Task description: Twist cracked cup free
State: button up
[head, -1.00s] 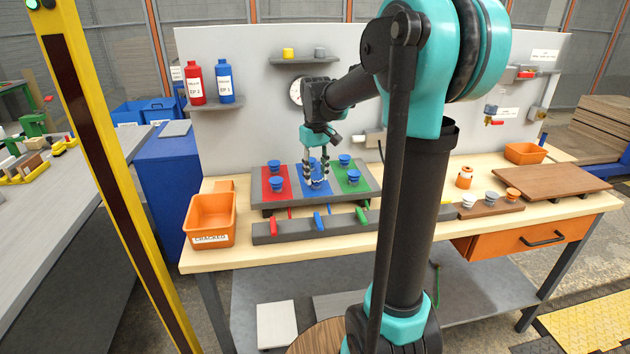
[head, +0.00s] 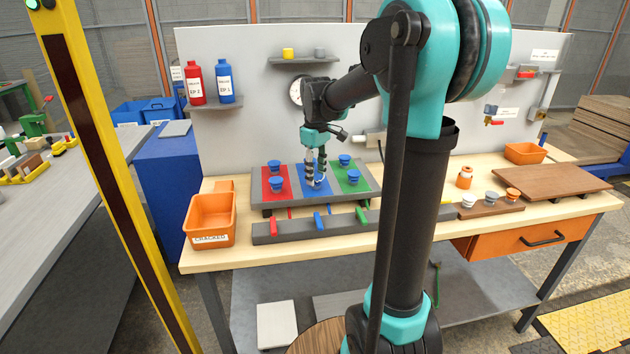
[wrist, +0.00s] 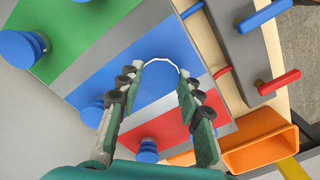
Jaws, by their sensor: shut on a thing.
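A blue cup (wrist: 158,88) sits between my fingers over the blue panel of the board (head: 262,204). A pale line runs along its far edge in the wrist view. My gripper (head: 316,182) points down over the blue panel and is shut on this cup; the fingers show on either side of it in the wrist view (wrist: 161,72). I cannot tell whether the cup is clear of its seat. Another blue cup (wrist: 90,115) is beside my left finger in the wrist view. Blue cups stand on the red panel (head: 276,184) and green panel (head: 352,177).
An orange bin labelled CRACKED (head: 210,239) stands left of the board. A grey bar with red (head: 273,226), blue (head: 318,221) and green (head: 361,217) handles lies in front. Small cups (head: 491,199) and a brown board (head: 550,182) are at the right.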

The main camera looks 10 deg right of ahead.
jog(key=n, duration=0.2)
jog(key=shift+n, duration=0.4)
jog(key=o, duration=1.2)
jog(key=shift+c, duration=0.2)
